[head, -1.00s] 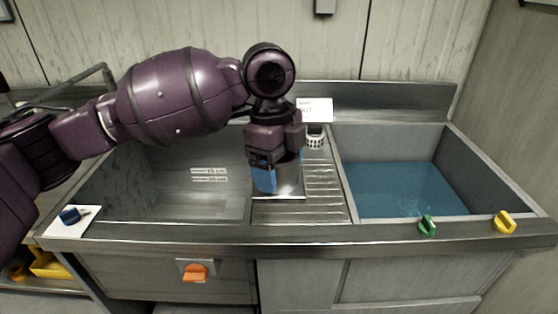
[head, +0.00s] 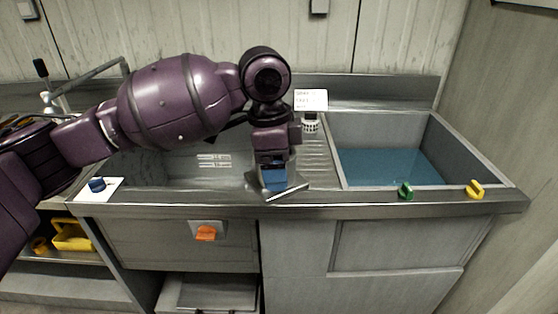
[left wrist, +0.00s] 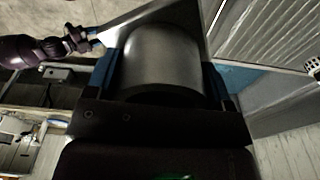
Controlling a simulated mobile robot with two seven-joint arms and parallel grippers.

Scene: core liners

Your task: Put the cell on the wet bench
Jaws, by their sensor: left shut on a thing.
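The cell is a grey metal cylinder (left wrist: 162,62) with a flat plate at its base (head: 288,192). My left gripper (head: 273,178) is shut on it, with a blue finger on each side in the left wrist view. In the head view the gripper hides most of the cell, and its base plate shows at a slant near the front rim of the wet bench (head: 350,199). I cannot tell whether the plate touches the bench. What looks like my right gripper (left wrist: 93,38) shows small and dark at the upper left of the left wrist view; its opening is unclear.
The bench has an empty left basin (head: 180,168), a ribbed drainboard (head: 315,160) and a right basin with blue liquid (head: 390,165). A white slotted cup (head: 310,126) and a sign (head: 311,99) stand behind.

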